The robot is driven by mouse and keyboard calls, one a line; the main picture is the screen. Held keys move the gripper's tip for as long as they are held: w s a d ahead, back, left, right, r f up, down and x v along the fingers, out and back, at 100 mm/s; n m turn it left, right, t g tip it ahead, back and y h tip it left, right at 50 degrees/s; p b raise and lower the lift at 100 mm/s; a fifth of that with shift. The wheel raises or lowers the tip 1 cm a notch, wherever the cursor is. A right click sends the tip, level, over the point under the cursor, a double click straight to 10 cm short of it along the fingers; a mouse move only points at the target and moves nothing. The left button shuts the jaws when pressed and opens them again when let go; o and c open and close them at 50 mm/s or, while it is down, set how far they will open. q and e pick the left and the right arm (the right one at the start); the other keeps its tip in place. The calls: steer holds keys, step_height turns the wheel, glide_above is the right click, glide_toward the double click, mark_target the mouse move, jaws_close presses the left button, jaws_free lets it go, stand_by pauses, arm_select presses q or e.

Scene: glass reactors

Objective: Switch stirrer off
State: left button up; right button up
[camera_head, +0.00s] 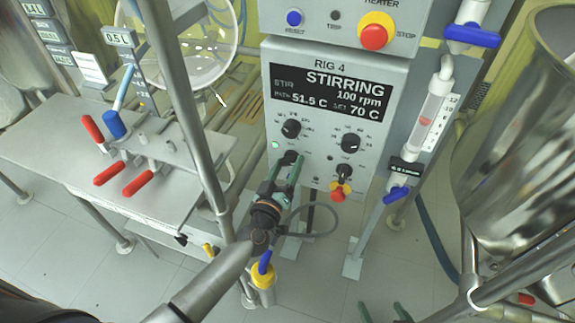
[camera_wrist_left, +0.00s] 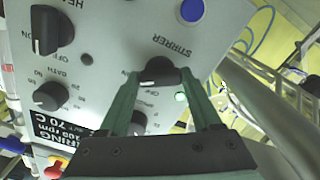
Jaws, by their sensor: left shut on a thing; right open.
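The grey control panel (camera_head: 312,178) is marked RIG 4. Its display (camera_head: 330,92) reads STIRRING, 100 rpm, bath 51.5 C, set 70 C. My left gripper (camera_head: 284,168) reaches up to the black lower-left knob (camera_head: 290,157). In the left wrist view this knob (camera_wrist_left: 157,70), beside the label STIRRER, sits between the green fingers, which are shut on it. A green lamp (camera_head: 275,144) is lit near it, also seen in the left wrist view (camera_wrist_left: 181,97). My right gripper (camera_head: 385,312) shows only its green fingertips at the bottom edge, apart and empty.
Another black knob (camera_head: 291,128) sits just above, with more knobs (camera_head: 348,143) to the right. A red stop button (camera_head: 374,36) is on the heater box above. A metal table (camera_head: 70,150) with red-handled clamps (camera_head: 140,183) stands left. A steel vessel (camera_head: 520,130) stands right.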

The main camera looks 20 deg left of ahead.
arm_select(q)
steer(key=shift+c, duration=0.8)
steer(key=shift+n, duration=0.3)
steer(key=n, duration=0.5)
steer(key=n+b, duration=0.1)
steer(key=n, duration=0.4)
steer(key=shift+n, duration=0.6)
steer(key=o, duration=1.4)
